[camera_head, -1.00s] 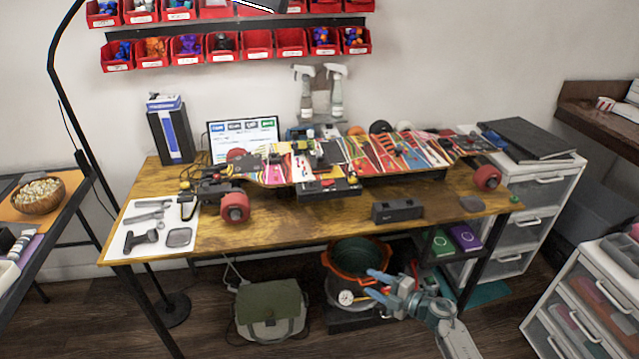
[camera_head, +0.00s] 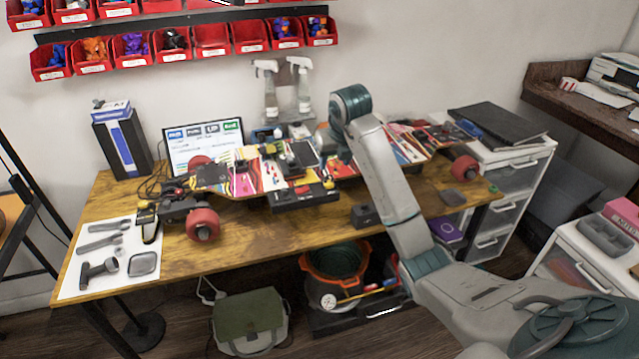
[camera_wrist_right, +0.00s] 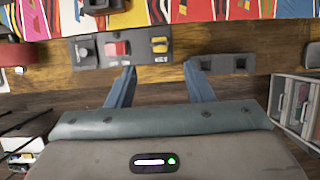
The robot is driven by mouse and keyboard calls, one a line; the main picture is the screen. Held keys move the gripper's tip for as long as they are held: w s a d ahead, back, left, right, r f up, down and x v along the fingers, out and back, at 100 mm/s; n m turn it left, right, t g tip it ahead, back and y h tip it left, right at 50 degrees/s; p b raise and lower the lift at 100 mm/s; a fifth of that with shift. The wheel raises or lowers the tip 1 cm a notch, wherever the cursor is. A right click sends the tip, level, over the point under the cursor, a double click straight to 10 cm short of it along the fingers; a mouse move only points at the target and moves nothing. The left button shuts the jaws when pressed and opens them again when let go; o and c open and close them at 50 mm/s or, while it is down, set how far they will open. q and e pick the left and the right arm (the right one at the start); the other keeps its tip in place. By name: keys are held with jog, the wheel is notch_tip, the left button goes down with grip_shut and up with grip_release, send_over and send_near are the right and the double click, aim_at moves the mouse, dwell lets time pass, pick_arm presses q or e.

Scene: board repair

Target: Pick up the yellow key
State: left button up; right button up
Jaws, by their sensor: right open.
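A small dark module (camera_head: 300,196) with red and yellow keys sits at the front edge of the skateboard (camera_head: 225,178). The yellow key (camera_wrist_right: 159,44) is at the module's right end in the right wrist view, beside a red key (camera_wrist_right: 117,48). In the head view a small yellow spot (camera_head: 328,184) shows there. My right gripper (camera_wrist_right: 158,86) is open and empty, its two fingers apart with the yellow key ahead between them. In the head view my right arm reaches over the table, and its fingertips are hard to make out. My left gripper is out of view.
A dark box with two recesses (camera_wrist_right: 222,63) lies right of the module. A white mat (camera_head: 75,284) with tools is at the table's left. Spray bottles (camera_head: 268,90) stand behind the board. Bare wood (camera_head: 240,245) lies along the table's front.

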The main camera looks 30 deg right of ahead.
aim_at(330, 179)
jog(key=x, duration=0.4)
jog(key=shift+w+f+p, duration=0.1)
jog(key=shift+f+p, duration=0.1)
jog(key=shift+p, duration=0.15)
jog(key=shift+w+f, duration=0.1)
jog(key=shift+f, duration=0.2)
jog(key=p+x, duration=0.1)
jog(key=x, duration=0.2)
jog(key=shift+w+f, duration=0.15)
jog(key=shift+f, duration=0.1)
jog(key=shift+w+d+f+p, duration=0.1)
jog(key=shift+w+f+p, duration=0.1)
jog(key=shift+f+p, duration=0.15)
jog(key=shift+c, duration=0.7)
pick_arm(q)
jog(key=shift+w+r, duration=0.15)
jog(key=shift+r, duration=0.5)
pick_arm(e)
grip_shut()
